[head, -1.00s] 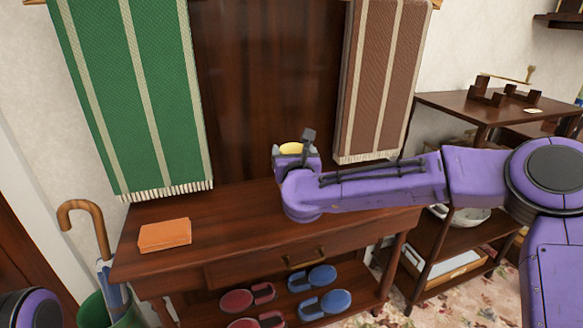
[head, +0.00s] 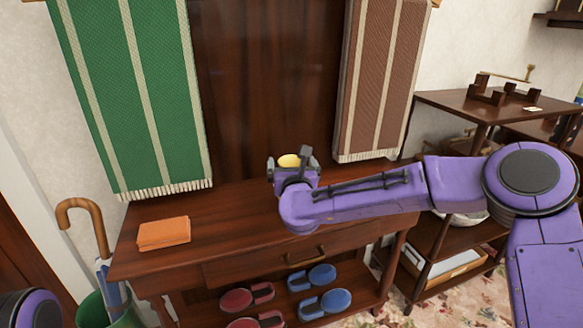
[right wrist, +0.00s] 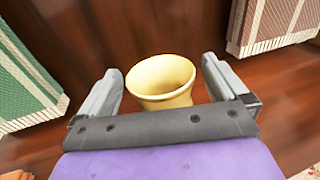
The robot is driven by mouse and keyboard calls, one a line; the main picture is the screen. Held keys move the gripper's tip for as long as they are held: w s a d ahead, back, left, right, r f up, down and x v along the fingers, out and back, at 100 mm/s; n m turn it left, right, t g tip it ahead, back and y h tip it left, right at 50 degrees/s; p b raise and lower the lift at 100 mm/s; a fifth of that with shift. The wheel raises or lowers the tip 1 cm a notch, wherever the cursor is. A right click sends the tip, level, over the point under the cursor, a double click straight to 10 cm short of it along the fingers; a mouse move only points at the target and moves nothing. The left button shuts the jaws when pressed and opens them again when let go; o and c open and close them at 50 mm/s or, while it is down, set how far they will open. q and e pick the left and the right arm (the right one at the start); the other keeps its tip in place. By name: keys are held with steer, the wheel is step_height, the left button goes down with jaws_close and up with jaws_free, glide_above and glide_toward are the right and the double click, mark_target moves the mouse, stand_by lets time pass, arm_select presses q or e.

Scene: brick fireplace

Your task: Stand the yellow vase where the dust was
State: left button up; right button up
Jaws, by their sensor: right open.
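The yellow vase (head: 289,160) is at the back middle of the dark wooden console table (head: 216,209), mostly hidden behind my right gripper in the head view. In the right wrist view the vase (right wrist: 162,80) looks upright with its wide round mouth showing. My right gripper (head: 288,166) is open around it. In the wrist view the fingers (right wrist: 163,85) stand on either side of the vase, with a gap on each side. Its base is hard to see, so its contact with the table top cannot be told. No dust is visible. My left gripper is out of view.
A folded orange cloth (head: 164,233) lies at the table's left. Green (head: 135,90) and brown (head: 382,80) striped textiles hang behind. Red and blue slippers (head: 325,303) sit on the lower shelf. A cane (head: 85,222) stands left. The table top between cloth and gripper is clear.

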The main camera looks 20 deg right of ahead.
steer(key=shift+s+r, duration=0.15)
steer(key=shift+r, duration=0.05)
steer(key=v, duration=1.1)
steer(key=shift+s+b, duration=0.35)
steer(key=shift+b, duration=0.05)
steer(key=shift+a+f, duration=0.1)
steer(key=shift+f, duration=0.05)
